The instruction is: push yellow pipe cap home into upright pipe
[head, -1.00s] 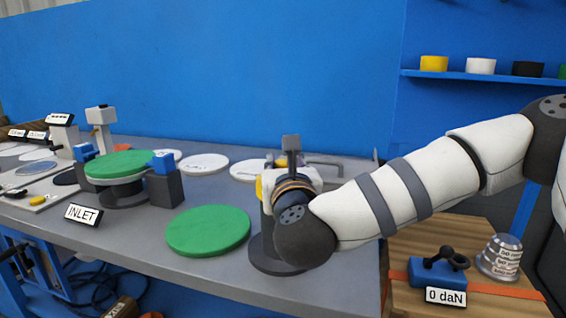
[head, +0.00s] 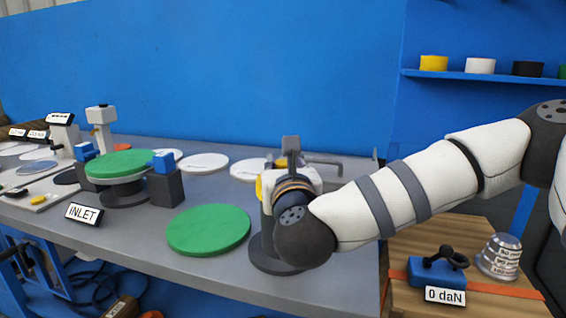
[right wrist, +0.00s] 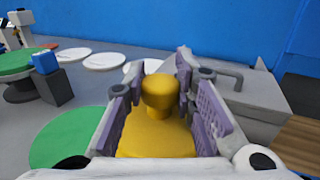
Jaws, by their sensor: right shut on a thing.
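The yellow pipe cap (right wrist: 155,138), with a round knob on top, fills the middle of the right wrist view. My right gripper (right wrist: 158,92) is shut on it, with purple-padded fingers on both sides. In the head view, only a sliver of the yellow cap (head: 259,188) shows left of my right wrist. The grey upright pipe (head: 267,222) stands below on a round dark base (head: 262,258), partly hidden by my arm. The cap sits at the pipe's top; how deep it is seated is hidden. My left gripper is not in view.
A green disc (head: 208,230) lies left of the pipe. A green-topped flanged piece (head: 122,164) with blue clamps stands farther left, near the INLET sign (head: 83,214). White discs (head: 204,164) lie behind. A wooden stand with a blue block (head: 436,275) is at right.

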